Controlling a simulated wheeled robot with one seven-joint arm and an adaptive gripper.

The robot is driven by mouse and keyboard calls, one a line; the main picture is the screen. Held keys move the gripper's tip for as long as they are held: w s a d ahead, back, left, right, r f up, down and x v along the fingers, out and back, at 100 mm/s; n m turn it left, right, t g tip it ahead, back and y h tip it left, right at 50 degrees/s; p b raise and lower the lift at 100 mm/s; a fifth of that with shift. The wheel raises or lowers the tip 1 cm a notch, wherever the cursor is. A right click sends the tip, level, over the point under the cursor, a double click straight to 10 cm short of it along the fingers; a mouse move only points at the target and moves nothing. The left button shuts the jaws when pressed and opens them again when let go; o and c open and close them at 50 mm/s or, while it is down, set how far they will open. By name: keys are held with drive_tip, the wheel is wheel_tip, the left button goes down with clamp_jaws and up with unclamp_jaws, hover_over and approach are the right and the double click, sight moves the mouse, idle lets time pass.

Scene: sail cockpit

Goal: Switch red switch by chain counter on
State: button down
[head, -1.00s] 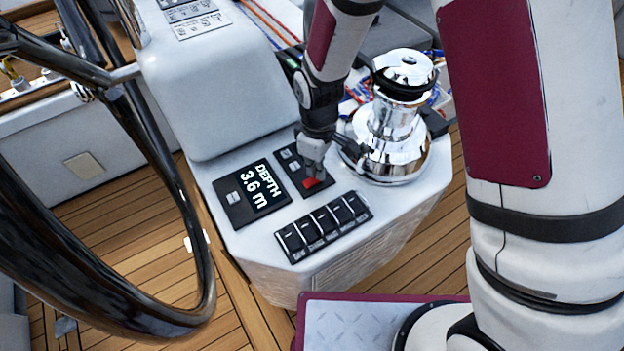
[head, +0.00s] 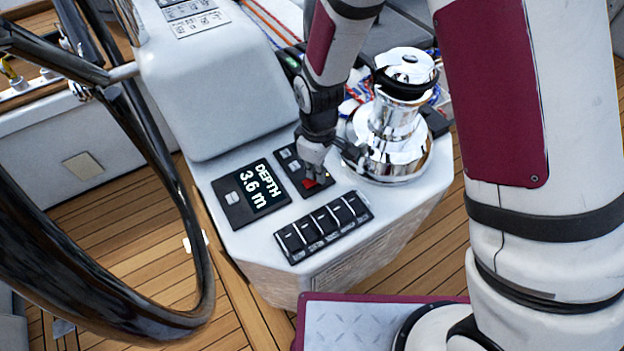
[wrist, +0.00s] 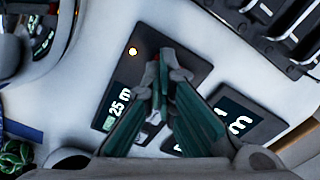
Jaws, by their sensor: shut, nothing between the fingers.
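The chain counter (head: 289,166) is a small black panel on the white console, right of the depth display. The red switch (head: 309,184) is at the panel's near end, partly covered by my fingertips; only a sliver of red (wrist: 157,56) shows in the wrist view. My gripper (head: 315,174) is shut and empty, pointing down with its tips at the red switch. I cannot tell whether they touch it.
The depth display (head: 249,193) reads 3.6 m, left of the counter. A row of black rocker switches (head: 323,226) lies in front. A chrome winch (head: 392,130) stands close on the right. The black steering wheel (head: 205,260) is at the left.

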drive_tip(key=shift+r+p, duration=2.1)
drive_tip(key=shift+r, duration=1.35)
